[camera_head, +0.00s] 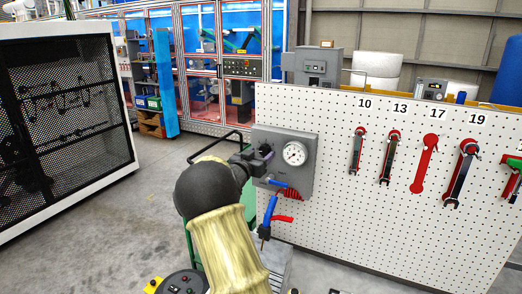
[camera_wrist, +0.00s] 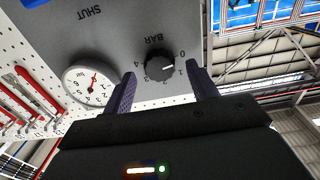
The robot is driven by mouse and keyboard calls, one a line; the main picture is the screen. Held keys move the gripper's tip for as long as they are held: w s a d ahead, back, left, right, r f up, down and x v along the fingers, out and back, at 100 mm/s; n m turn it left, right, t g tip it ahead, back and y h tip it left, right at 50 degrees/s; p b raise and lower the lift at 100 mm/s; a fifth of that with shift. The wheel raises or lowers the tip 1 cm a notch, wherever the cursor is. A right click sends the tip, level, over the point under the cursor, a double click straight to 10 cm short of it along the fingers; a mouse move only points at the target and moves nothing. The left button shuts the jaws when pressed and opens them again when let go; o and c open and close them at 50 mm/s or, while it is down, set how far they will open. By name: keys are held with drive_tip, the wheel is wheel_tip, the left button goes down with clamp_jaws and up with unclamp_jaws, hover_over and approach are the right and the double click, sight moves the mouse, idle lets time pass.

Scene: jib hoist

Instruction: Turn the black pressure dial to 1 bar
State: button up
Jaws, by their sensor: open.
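The black pressure dial (camera_wrist: 160,68) sits on the grey panel (camera_wrist: 105,35), which appears upside down in the wrist view. A scale from 0 to 4 marked BAR runs around the dial. Its white mark points to the right in that view, roughly between 0 and 1. My gripper (camera_wrist: 164,76) is open, with one finger on each side of the dial. I see gaps beside the dial; contact cannot be told. In the head view my gripper (camera_head: 260,158) hides the dial on the grey panel (camera_head: 308,181).
A round white gauge (camera_wrist: 90,84) with a red needle is beside the dial; it also shows in the head view (camera_head: 293,153). Below the panel hang a blue handle (camera_head: 269,209) and red lever (camera_head: 283,219). Wrenches hang on the white pegboard (camera_head: 335,215) to the right.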

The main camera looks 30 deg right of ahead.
drive_tip(key=shift+x, duration=0.8)
drive_tip(key=c, duration=1)
